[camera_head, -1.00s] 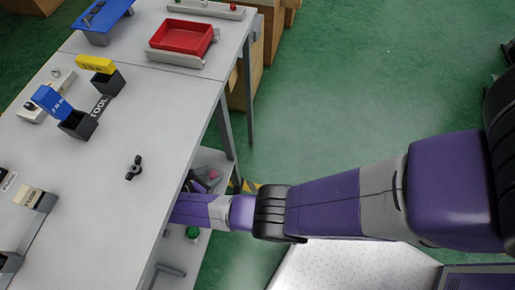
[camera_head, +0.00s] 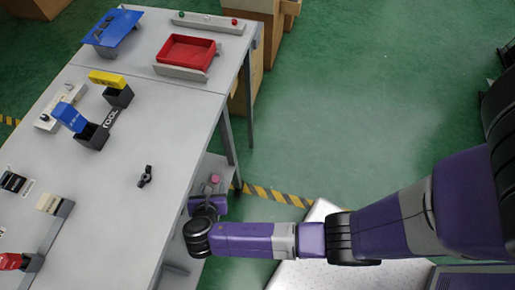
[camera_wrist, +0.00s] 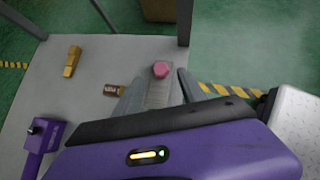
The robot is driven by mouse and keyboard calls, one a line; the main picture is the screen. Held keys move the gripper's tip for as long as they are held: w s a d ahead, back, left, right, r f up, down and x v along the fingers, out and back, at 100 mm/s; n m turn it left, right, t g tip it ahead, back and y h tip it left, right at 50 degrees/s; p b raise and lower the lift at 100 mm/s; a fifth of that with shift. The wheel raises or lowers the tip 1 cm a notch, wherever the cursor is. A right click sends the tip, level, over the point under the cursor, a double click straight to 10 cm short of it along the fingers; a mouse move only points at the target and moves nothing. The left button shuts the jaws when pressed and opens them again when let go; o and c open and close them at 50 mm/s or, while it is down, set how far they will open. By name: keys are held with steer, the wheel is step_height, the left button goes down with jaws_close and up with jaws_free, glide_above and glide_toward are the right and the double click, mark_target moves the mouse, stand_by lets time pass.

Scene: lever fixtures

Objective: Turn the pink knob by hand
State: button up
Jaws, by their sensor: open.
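The pink knob (camera_head: 214,179) shows in the head view low beside the table's right edge, at the level of the lower shelf. In the wrist view the pink knob (camera_wrist: 160,69) is a small faceted cap on a grey base (camera_wrist: 159,94). My gripper (camera_wrist: 158,88) is open in the wrist view, one grey finger on the left and one on the right of the grey base. The knob lies near the fingertips, between their lines; I cannot tell whether they touch it. In the head view my wrist (camera_head: 206,204) is just below the knob, and the fingers are not clear.
The table top (camera_head: 150,130) and a table leg (camera_head: 229,135) stand close to my wrist. Open floor lies right.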

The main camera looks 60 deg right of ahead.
steer(key=a+r+m+t+y+b, duration=0.3)
steer(key=a+r+m+t+y, duration=0.1)
steer(key=a+m+y, duration=0.6)
steer(key=s+d+r+m+t+b, duration=0.3)
steer(key=s+d+r+m+b, duration=0.2)
steer(key=s, duration=0.4)
steer(key=s+d+r+m+t+h+b, duration=0.1)
steer(key=s+d+r+m+t+b, duration=0.2)
steer(key=s+d+r+m+b, duration=0.2)
steer(key=shift+s+d+r+m+t+b, duration=0.3)
steer(key=shift+s+d+r+m+b, duration=0.15)
steer(key=shift+s+r+m, duration=1.25)
steer(key=shift+s+a+f, duration=0.1)
steer(key=shift+s+f, duration=0.05)
steer(key=shift+f, duration=0.25)
